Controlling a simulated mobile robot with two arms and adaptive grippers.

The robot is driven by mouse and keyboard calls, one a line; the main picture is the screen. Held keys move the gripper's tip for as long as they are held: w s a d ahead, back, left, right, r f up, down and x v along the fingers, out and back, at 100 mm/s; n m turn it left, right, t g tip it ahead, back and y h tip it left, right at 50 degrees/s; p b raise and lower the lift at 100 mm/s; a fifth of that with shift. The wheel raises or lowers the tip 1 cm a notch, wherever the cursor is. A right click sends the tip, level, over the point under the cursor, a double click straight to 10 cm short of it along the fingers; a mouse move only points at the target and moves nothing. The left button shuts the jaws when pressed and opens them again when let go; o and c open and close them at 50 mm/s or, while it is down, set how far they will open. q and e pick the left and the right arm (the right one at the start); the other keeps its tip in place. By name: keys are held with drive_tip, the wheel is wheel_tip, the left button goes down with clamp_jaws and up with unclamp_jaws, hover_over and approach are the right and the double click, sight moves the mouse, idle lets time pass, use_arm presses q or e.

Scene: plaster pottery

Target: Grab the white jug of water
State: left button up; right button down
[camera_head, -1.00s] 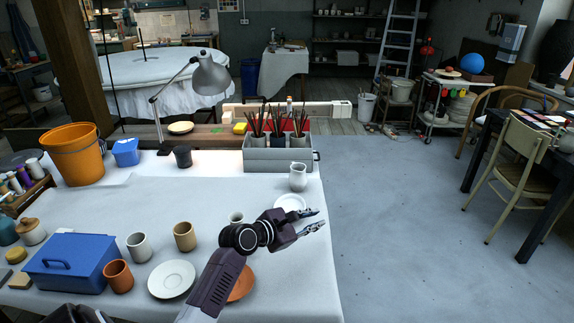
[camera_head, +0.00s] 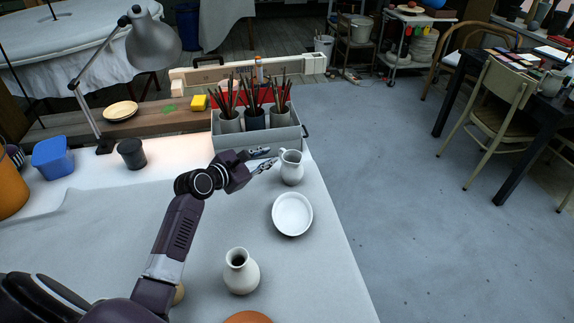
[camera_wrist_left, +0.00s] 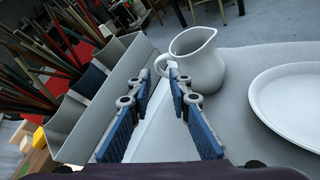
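The white jug (camera_head: 292,172) stands upright on the cloth-covered table, near its right edge and in front of the grey brush box. Its handle faces left, towards my left gripper (camera_head: 265,160). In the left wrist view, the jug (camera_wrist_left: 202,65) is just beyond the fingertips and to the right. The left gripper (camera_wrist_left: 159,75) is open, with its two blue-padded fingers apart. The jug's handle shows at the gap between the fingertips; I cannot tell whether they touch it. Nothing is held. My right gripper is not in view.
The grey box (camera_head: 262,138) with brush pots stands close behind the left gripper. A white dish (camera_head: 292,214) lies in front of the jug, and a pale vase (camera_head: 240,275) stands nearer. The table edge is right of the jug, with open floor beyond.

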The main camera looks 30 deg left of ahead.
sight(280, 151)
use_arm(q)
drive_tip(key=x, duration=0.5)
drive_tip(key=shift+w+a+f, duration=0.1)
drive_tip(key=shift+w+a, duration=0.05)
drive_tip(key=shift+a, duration=0.15)
drive_tip(key=shift+w+d+f, duration=0.15)
drive_tip(key=shift+w, duration=0.25)
clamp_jaws()
